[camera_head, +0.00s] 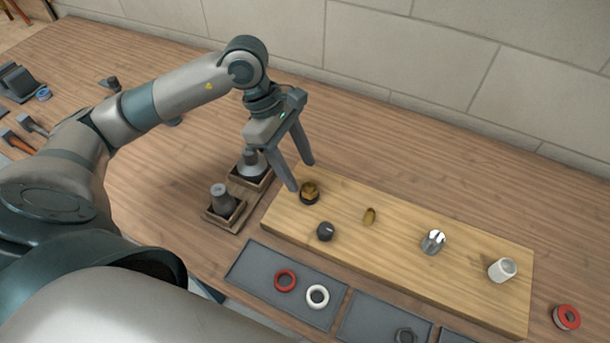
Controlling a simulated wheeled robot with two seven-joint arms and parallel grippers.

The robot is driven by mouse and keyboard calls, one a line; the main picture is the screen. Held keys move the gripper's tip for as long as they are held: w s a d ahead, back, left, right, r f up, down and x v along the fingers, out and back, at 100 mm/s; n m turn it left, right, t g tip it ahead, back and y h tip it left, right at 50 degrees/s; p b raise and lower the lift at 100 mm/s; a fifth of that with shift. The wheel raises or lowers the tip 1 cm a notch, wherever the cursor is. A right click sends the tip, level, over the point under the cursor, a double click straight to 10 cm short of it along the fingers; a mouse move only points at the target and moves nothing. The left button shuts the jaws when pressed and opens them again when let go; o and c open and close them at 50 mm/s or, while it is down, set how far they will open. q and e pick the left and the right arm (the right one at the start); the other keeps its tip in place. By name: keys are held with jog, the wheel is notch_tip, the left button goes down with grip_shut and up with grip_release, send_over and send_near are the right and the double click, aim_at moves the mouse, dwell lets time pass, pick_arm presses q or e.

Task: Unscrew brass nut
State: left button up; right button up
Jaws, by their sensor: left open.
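The brass nut (309,190) sits near the left end of the light wooden board (400,270), on a dark base. My left gripper (302,177) points down just above and beside the nut. Its two fingers are apart and nothing shows between them. One fingertip is at the near left of the nut, the other behind it; I cannot tell whether either touches it. My right gripper is not in view.
On the board stand a black fitting (325,231), a small brass piece (369,216), a chrome fitting (433,241) and a white fitting (502,269). A grey tray (250,270) holds red and white rings. A wooden holder (212,217) stands left.

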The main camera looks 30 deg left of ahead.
aim_at(307, 185)
pick_arm(q)
jog(key=x, duration=0.3)
jog(key=shift+d+f+p, duration=0.1)
jog(key=shift+p, duration=0.25)
jog(key=shift+d+f, duration=0.15)
jog(key=shift+f, duration=0.4)
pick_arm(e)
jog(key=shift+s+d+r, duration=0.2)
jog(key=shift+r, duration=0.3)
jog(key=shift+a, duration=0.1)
pick_arm(q)
jog(key=c, duration=1.2)
jog(key=shift+o, duration=0.2)
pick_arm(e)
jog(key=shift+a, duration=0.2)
pick_arm(q)
jog(key=shift+n, duration=0.3)
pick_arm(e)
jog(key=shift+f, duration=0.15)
